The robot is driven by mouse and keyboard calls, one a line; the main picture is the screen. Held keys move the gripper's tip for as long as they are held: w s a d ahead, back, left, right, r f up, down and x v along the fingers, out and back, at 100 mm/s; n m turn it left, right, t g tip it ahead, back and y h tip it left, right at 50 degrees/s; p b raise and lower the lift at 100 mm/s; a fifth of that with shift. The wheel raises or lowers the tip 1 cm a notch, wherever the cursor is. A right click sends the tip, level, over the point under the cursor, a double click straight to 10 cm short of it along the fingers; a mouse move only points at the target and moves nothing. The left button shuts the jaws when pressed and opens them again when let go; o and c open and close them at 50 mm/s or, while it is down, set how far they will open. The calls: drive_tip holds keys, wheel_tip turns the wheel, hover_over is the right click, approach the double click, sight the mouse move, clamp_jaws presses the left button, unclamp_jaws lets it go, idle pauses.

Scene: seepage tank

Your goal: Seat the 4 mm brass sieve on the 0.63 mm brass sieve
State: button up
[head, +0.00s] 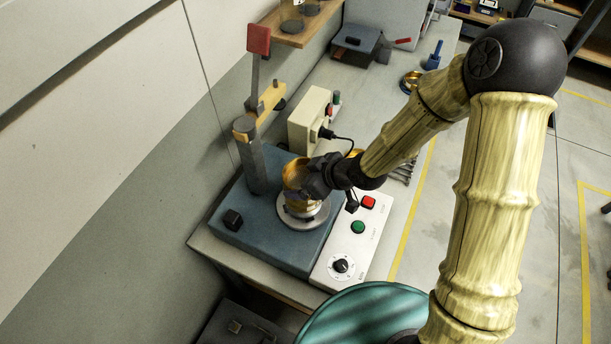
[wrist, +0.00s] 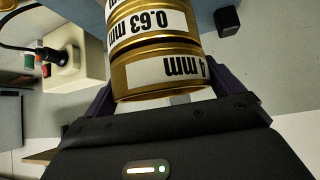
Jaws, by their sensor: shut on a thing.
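The 4 mm brass sieve (wrist: 140,82) is between the fingers of my gripper (wrist: 160,88), which is shut on it. The 0.63 mm brass sieve (wrist: 120,48) is directly beyond it in the wrist view, roughly in line. A dark seam runs between the two rims; I cannot tell whether they touch fully. In the head view, my gripper (head: 308,178) is at the brass sieves (head: 294,173), above the round plate (head: 303,222) of the blue shaker. My gripper hides much of the sieves there.
The blue shaker base (head: 262,240) carries a post with an arm (head: 252,160) close behind the sieves. A panel (head: 350,245) with buttons and a dial is in front. A cream box (head: 310,115) with a cable stands nearby. Another brass piece (head: 411,82) lies farther along the bench.

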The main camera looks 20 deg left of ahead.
drive_tip(key=shift+r+p, duration=0.4)
drive_tip(key=shift+r, duration=0.1)
drive_tip(key=shift+a, duration=0.15)
idle(0.7)
drive_tip(key=shift+f+b, duration=0.6)
drive_tip(key=shift+r, duration=0.2)
idle(0.3)
drive_tip(key=shift+r+p, duration=0.4)
drive_tip(key=shift+p, duration=0.05)
drive_tip(key=shift+w, duration=0.1)
drive_tip(key=shift+r+p, duration=2.2)
drive_tip(key=shift+r, duration=0.3)
